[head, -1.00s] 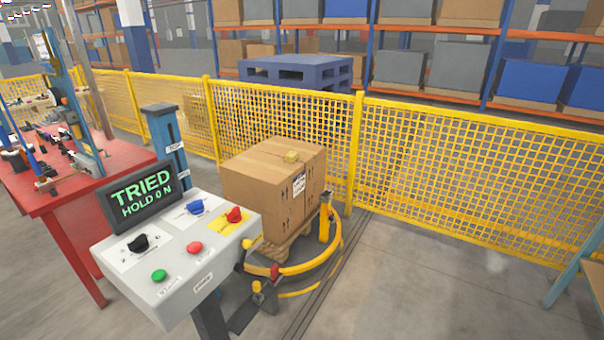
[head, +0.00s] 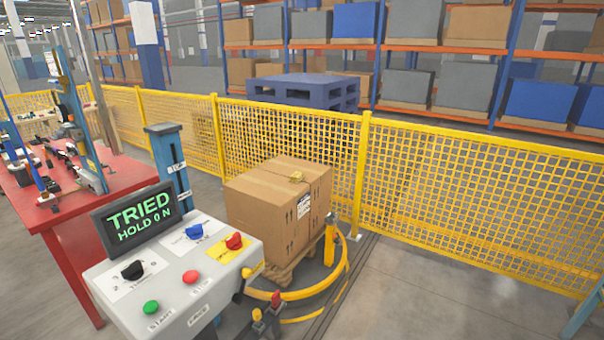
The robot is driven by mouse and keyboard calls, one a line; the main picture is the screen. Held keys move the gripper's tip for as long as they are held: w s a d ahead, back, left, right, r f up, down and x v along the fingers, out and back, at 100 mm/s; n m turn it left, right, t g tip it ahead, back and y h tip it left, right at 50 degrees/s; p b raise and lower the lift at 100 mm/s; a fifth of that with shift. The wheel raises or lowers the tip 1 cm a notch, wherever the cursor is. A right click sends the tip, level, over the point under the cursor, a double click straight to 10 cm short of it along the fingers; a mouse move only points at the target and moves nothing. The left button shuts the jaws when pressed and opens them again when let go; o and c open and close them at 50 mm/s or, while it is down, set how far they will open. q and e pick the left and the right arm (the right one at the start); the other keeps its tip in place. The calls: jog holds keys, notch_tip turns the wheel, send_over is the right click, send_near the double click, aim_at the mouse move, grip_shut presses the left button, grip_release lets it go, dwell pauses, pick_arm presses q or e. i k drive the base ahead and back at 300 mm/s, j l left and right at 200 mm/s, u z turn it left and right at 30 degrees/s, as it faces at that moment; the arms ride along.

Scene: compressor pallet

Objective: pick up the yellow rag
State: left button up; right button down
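The carton sits on a wooden pallet (head: 284,274) inside a curved yellow guard rail (head: 318,290). Neither of my grippers shows in the head view.
A control console (head: 180,275) with knobs, buttons and a screen (head: 137,215) reading "TRIED HOLD 0 N" stands in front of the carton. A red workbench (head: 75,205) with tools is at left. Yellow mesh fence (head: 460,195) runs behind. Floor at right is clear.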

aim_at(297, 176)
jog(key=i+l+z, duration=0.2)
jog(key=i, duration=0.9)
jog(key=i+z, duration=0.15)
jog(key=i, duration=0.95)
jog(key=i+j+z, duration=0.2)
jog(key=i, duration=0.95)
